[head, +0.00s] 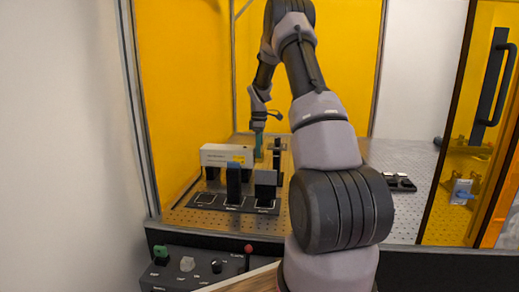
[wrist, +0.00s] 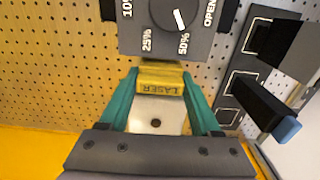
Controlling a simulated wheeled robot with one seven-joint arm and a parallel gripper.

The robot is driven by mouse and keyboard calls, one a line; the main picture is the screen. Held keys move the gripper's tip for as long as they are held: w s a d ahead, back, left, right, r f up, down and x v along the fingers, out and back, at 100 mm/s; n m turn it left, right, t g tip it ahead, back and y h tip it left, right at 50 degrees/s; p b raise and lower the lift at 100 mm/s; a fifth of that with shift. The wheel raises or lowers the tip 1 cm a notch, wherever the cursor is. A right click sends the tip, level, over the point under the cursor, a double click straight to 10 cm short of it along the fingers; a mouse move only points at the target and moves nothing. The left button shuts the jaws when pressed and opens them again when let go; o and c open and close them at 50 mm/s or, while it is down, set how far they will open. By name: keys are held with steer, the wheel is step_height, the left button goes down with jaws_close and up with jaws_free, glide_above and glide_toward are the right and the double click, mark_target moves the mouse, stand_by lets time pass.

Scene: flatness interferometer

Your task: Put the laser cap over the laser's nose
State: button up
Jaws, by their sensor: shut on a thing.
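My gripper (wrist: 160,82), with teal fingers, is shut on a yellow block marked LASER, the laser cap (wrist: 160,80), in the wrist view. A pale plate with a dark round spot (wrist: 156,121) shows between the fingers, nearer the palm. I cannot tell what it belongs to. In the head view the laser (head: 220,155) is a white box with a yellow label, on the perforated bench. My gripper (head: 258,148) is just off its right end, pointing down. The cap is not clear there, and the nose is hidden. I cannot tell whether cap and nose touch.
A grey dial plate (wrist: 165,40) marked with percentages and OPEN stands just ahead of the fingertips. Dark upright blocks (head: 234,183) stand on a labelled black board (head: 215,206) near the front. Yellow panels (head: 185,80) enclose the bench (head: 392,155); its right part is mostly clear.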

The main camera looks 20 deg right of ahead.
steer(key=shift+f, duration=0.35)
stand_by(0.4)
steer(key=o, duration=1.1)
steer(key=shift+r, duration=0.1)
steer(key=shift+r, duration=3.4)
